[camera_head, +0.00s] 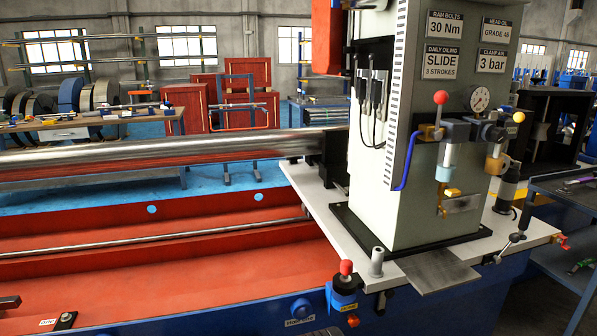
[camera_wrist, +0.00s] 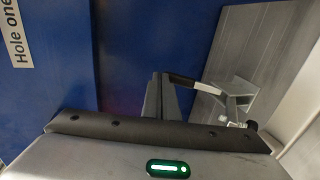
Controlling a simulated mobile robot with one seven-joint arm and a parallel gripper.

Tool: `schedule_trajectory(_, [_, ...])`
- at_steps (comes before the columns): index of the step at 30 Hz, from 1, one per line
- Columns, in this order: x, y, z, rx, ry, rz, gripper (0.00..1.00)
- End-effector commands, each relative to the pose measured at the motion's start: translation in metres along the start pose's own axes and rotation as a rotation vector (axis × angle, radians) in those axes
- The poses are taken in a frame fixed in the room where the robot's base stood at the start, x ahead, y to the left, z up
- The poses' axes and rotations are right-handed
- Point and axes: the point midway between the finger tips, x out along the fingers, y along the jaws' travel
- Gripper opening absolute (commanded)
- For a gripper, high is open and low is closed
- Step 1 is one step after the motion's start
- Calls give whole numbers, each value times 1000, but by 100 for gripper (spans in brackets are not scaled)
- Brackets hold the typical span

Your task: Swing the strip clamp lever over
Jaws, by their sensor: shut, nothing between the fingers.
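In the wrist view a clamp lever (camera_wrist: 190,81) with a black grip and pale metal shank reaches left from a metal bracket (camera_wrist: 236,94). I take it as the strip clamp lever. The bracket is on a grey metal plate (camera_wrist: 252,45). My gripper (camera_wrist: 160,80) is shut and empty, its dark fingers close together. The fingertips are right beside the free end of the black grip; I cannot tell whether they touch it.
A blue panel (camera_wrist: 140,40) with a "Hole one" label (camera_wrist: 17,32) fills the wrist view's background. In the head view a grey machine column (camera_head: 430,185) stands on a pale plate, with a red-knobbed lever (camera_head: 440,98) and a gauge (camera_head: 480,98). A red bed (camera_head: 150,270) lies left.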

Motion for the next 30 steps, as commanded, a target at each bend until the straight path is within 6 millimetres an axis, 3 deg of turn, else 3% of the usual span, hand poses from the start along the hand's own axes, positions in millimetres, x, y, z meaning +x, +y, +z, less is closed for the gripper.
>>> schedule_trajectory(30, [21, -15, 0, -1, 0, -1, 0])
